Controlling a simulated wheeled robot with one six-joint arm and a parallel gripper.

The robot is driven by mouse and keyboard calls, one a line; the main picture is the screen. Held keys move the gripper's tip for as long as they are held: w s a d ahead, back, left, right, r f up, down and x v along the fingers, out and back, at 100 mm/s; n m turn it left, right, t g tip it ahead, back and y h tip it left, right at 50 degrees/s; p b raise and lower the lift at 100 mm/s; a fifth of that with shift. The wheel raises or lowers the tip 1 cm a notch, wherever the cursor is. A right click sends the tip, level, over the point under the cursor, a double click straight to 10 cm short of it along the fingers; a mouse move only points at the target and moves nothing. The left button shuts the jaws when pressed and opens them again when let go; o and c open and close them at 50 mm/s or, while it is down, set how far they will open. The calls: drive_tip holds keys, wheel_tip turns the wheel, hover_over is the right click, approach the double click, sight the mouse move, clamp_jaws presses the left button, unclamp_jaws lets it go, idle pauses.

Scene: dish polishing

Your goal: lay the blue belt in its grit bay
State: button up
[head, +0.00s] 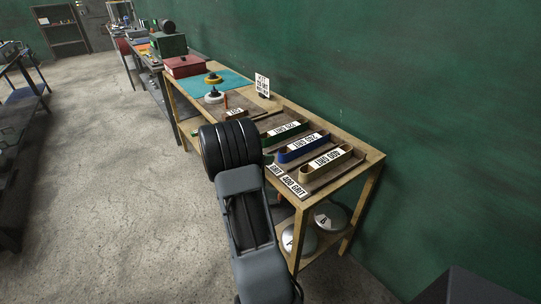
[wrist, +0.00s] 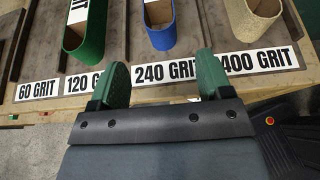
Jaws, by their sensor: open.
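The blue belt (wrist: 163,41) is a loop standing on edge behind the 240 GRIT label (wrist: 167,72), between two dividers of the wooden rack. It also shows in the head view (head: 289,156), between the green and tan belts. My gripper (wrist: 163,80) is open and empty in the wrist view. Its green fingers stand apart in front of the belt, one over the right end of the 120 GRIT label and one between the 240 and 400 labels.
A green belt (wrist: 92,45) stands left of the blue one and a tan belt (wrist: 255,25) right of it. Farther along the bench are a teal mat (head: 230,82), a red box (head: 184,67) and a small upright sign (head: 262,85). A green wall borders the bench.

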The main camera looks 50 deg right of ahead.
drive_tip(key=s+a+r+m+t+y, duration=0.2)
drive_tip(key=s+a+m+y, duration=0.1)
drive_tip(key=a, duration=1)
drive_tip(key=s+a+r+m+t+y, duration=0.2)
drive_tip(key=a+m+y, duration=0.3)
drive_tip(key=a, duration=0.9)
drive_tip(key=s+a+r+m+t+y, duration=0.2)
drive_tip(key=a+m, duration=0.4)
drive_tip(key=a, duration=0.8)
drive_tip(key=s+t+y, duration=0.1)
drive_tip(key=t+y, duration=0.1)
drive_tip(key=shift+s+r+y, duration=0.2)
drive_tip(key=shift+s+y, duration=0.2)
